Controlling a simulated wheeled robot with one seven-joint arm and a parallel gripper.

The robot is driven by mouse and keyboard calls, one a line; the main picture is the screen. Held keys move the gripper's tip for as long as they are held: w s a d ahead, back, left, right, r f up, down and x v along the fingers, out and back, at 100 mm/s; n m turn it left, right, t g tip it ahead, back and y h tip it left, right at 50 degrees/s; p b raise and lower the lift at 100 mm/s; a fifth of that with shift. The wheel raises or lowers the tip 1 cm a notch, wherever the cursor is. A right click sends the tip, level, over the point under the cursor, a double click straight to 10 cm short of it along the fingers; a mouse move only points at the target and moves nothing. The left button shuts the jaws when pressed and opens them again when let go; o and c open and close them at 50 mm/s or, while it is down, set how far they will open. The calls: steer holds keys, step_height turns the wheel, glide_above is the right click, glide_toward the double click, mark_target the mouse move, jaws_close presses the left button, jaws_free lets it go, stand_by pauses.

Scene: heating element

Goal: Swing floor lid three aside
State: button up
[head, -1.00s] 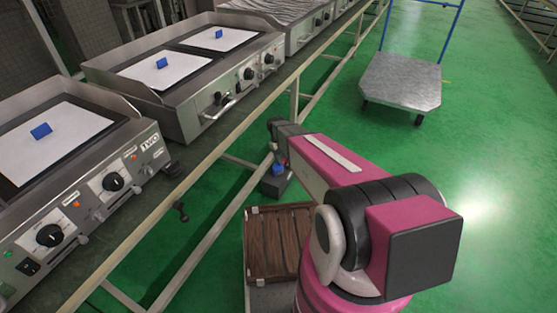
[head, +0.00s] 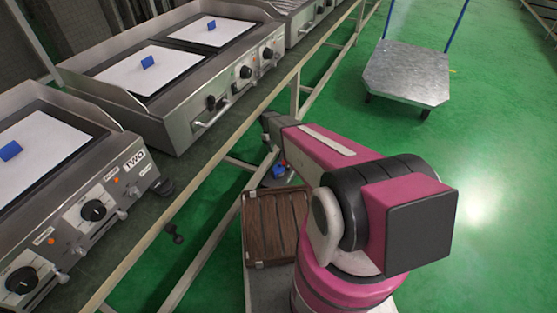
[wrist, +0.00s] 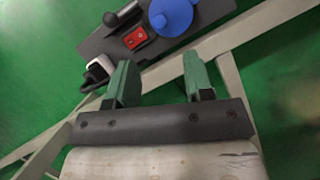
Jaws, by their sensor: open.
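In the wrist view, a dark grey floor unit (wrist: 105,42) shows beyond my fingertips. It carries a round blue lid-like part (wrist: 172,14), a red switch (wrist: 137,38) and a black lever (wrist: 122,15). I cannot tell whether the blue part is lid three. My gripper (wrist: 161,80) has its two green fingers apart with nothing between them. The fingertips are near the unit's lower edge; contact is not clear. In the head view, a small blue part (head: 279,168) shows low beyond my arm, which hides most of the unit and gripper.
A pale bench rail (head: 160,240) and its legs run along the left. Steel griddles with white sheets and blue tags stand above it, one marked TWO (head: 134,160). A brown slatted wooden box (head: 275,225) is beside my base. A flat cart (head: 408,75) stands on open green floor.

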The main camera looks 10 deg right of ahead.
mark_target(278, 167)
steer(key=x, duration=0.9)
steer(key=shift+s+f, duration=0.1)
steer(key=shift+f, duration=0.15)
jaws_close()
